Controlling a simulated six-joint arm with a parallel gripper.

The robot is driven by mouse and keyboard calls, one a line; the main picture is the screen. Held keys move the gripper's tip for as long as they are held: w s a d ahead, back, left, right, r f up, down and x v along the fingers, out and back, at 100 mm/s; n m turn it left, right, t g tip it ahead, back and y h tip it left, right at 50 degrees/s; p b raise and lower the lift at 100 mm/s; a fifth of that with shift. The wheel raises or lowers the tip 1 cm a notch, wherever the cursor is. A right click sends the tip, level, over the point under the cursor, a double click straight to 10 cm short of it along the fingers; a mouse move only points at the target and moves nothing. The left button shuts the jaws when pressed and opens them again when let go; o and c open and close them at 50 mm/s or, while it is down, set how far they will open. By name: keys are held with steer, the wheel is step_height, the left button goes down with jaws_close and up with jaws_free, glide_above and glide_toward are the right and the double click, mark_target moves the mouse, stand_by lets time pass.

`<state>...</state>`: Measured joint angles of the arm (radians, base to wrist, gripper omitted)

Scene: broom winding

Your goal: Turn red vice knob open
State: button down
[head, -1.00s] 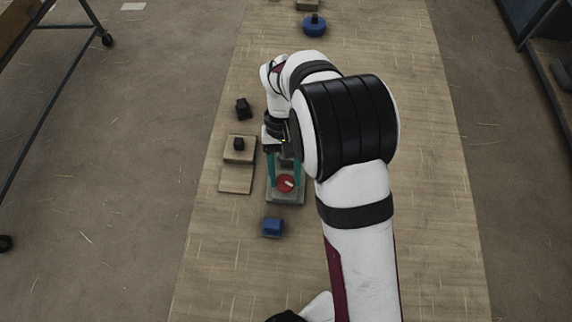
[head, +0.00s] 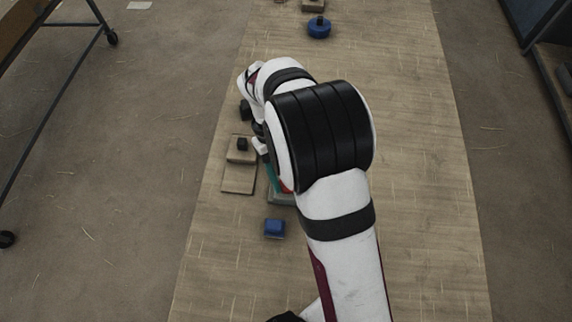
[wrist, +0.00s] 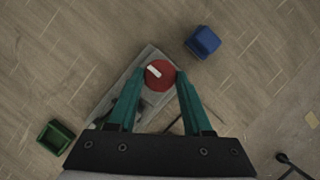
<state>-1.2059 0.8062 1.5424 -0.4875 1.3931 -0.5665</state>
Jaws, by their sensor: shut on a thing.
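The red vice knob (wrist: 160,83) is a round disc with a short white mark on top, on a grey vice base (wrist: 118,95). My gripper (wrist: 160,76) has its two green fingers shut on opposite sides of the knob in the wrist view. The white mark lies toward the upper left of the knob there. In the head view my arm hides most of the vice, and only a sliver of the red knob (head: 286,188) and one green finger show.
A blue block (head: 274,227) stands close in front of the vice. A beige plate (head: 238,180) with a black-topped piece lies just left of it. A blue round thing (head: 319,28) is at the far end. The table right of my arm is clear.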

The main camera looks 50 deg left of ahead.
steer(key=shift+d, duration=0.1)
steer(key=shift+c, duration=1.6)
jaws_free()
steer(key=v, duration=1.5)
steer(key=shift+a+r, duration=0.25)
steer(key=shift+r, duration=0.1)
